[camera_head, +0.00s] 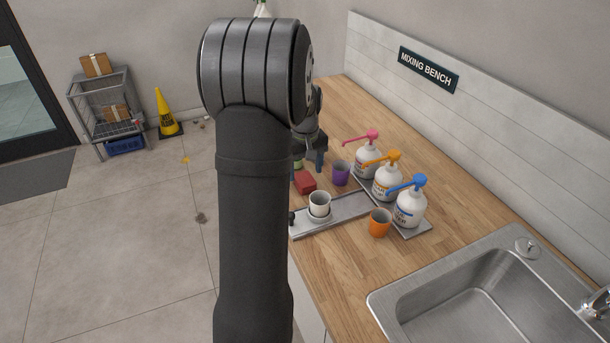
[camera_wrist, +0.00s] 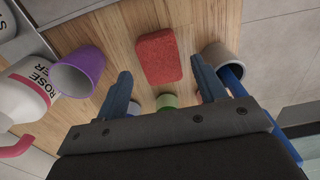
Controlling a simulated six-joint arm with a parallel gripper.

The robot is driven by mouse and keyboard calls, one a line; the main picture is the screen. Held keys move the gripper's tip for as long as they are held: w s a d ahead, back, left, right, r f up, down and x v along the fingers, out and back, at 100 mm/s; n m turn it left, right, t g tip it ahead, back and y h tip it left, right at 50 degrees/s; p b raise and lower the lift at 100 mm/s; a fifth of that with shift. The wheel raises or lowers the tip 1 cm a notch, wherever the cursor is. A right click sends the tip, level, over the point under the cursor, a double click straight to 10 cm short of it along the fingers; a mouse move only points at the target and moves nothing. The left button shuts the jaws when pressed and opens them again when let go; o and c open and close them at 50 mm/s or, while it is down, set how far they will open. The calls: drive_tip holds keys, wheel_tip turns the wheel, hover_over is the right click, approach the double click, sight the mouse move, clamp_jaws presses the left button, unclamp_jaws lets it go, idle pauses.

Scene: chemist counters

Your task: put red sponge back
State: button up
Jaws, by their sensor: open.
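The red sponge (camera_head: 306,182) lies on the wooden counter, near its left edge and left of a purple cup. In the wrist view the red sponge (camera_wrist: 159,56) shows whole, a rounded block lying flat. My gripper (camera_wrist: 161,68) is open, with its two blue-grey fingers apart and nothing held between them. The sponge appears between and beyond the fingertips in that view. In the head view my gripper (camera_head: 312,158) is just behind the sponge, partly hidden by my arm. I cannot tell its exact height above the counter.
A purple cup (camera_head: 341,173) stands right of the sponge. A white cup (camera_head: 319,204) is on a metal tray (camera_head: 345,208) in front. An orange cup (camera_head: 379,223), several pump bottles (camera_head: 387,182) and a sink (camera_head: 480,300) are further right. A grey cup (camera_wrist: 222,58) is beside my right finger.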

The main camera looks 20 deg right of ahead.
wheel_tip(320, 180, up, 9)
drive_tip(key=shift+r, duration=0.15)
idle(0.4)
hover_over(305, 180)
drive_tip(key=shift+w+f, duration=0.15)
drive_tip(key=shift+f, duration=4.1)
